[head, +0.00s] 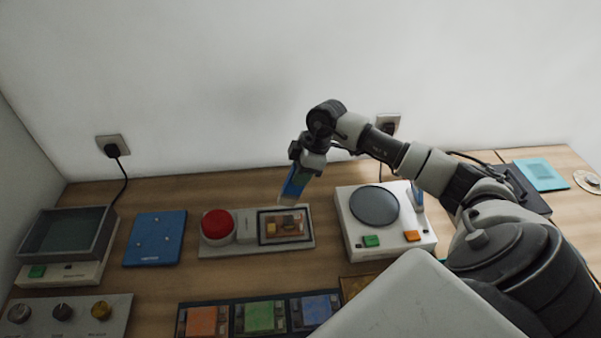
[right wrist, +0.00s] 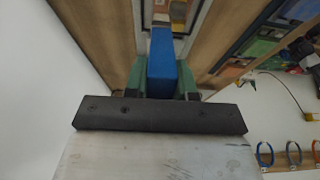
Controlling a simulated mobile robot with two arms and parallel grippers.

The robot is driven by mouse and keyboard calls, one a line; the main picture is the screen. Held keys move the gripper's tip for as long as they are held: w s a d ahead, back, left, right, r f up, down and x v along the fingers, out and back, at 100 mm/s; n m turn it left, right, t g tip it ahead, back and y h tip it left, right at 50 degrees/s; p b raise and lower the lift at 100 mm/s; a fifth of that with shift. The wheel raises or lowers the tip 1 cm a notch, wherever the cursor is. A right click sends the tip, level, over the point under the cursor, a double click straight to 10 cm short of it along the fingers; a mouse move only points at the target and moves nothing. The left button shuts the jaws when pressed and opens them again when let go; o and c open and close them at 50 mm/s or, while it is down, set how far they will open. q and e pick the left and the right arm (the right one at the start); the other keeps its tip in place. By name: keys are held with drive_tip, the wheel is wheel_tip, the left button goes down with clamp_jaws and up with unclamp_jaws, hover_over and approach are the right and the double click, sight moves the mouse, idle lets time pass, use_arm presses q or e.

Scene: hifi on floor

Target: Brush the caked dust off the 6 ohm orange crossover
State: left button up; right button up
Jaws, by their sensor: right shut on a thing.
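My right gripper (head: 301,176) is shut on a blue brush (head: 293,186). The brush points down, with pale bristles at its lower end, above the back edge of a grey fixture (head: 257,248). In the right wrist view the blue handle (right wrist: 161,66) sits between the green fingers (right wrist: 161,80). A board with orange and brown parts (head: 285,227) lies in the fixture's dark frame; I cannot read its label or tell whether dust is on it. The bristles look apart from the board. An orange crossover (head: 203,321) sits in a rack at the front. My left gripper is out of view.
The fixture has a red dome button (head: 217,224) at its left. Green (head: 260,316) and blue (head: 315,309) modules share the front rack. A white device with a round plate (head: 352,241) stands right, a blue panel (head: 155,238) left. The wall is close behind.

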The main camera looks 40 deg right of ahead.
drive_tip(key=shift+r, duration=0.25)
wheel_tip(320, 180, up, 3)
drive_tip(key=p, duration=0.3)
drive_tip(key=shift+r, duration=0.1)
idle(0.3)
